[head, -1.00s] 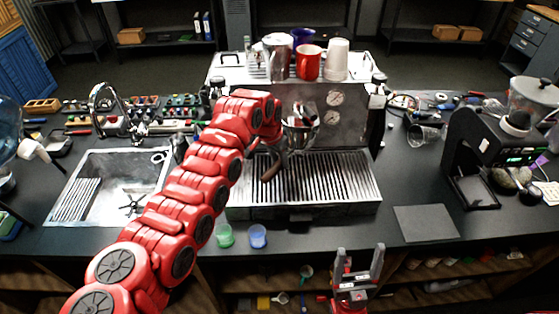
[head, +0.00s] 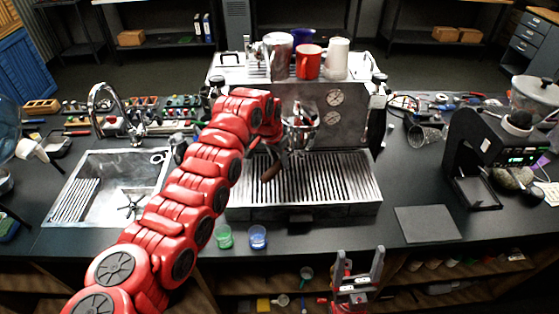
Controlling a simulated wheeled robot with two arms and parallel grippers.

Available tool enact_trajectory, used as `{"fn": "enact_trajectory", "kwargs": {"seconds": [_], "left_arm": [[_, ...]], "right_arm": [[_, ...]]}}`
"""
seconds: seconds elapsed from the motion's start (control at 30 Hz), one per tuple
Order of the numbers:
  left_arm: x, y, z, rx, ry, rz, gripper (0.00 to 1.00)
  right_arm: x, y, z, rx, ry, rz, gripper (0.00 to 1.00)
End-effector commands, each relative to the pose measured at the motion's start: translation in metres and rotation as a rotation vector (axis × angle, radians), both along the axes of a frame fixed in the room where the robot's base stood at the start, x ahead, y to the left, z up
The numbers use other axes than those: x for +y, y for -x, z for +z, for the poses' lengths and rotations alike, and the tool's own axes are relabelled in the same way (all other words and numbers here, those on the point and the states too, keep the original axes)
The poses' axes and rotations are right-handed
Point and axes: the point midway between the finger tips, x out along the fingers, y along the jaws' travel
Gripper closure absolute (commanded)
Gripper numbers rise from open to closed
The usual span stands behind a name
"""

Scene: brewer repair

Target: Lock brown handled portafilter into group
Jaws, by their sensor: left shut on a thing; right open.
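The espresso machine (head: 348,132) stands in the middle of the counter, with two round gauges on its front. The brown handle of the portafilter (head: 270,172) points down and toward me above the drip grate. Its metal head is up by the group, partly hidden by my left arm and gripper. My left gripper (head: 297,122) is at the group, shut on the portafilter; its fingers are small and partly hidden. I cannot tell whether the portafilter is seated. My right gripper (head: 358,264) is open and empty, low in front of the counter edge.
Cups and a metal pitcher (head: 279,55) stand on the machine's top. A sink (head: 120,190) is at left, a grinder (head: 480,150) at right. A dark mat (head: 427,223) lies on the counter.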

Motion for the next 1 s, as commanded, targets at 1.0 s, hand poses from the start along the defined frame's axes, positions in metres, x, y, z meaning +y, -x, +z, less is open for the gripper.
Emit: {"fn": "enact_trajectory", "kwargs": {"seconds": [1.0], "left_arm": [[-0.0003,-0.0002,0.0095,-0.002,0.001,-0.001,1.00]], "right_arm": [[0.0000,0.0001,-0.0063,0.000,0.000,0.000,0.27]]}}
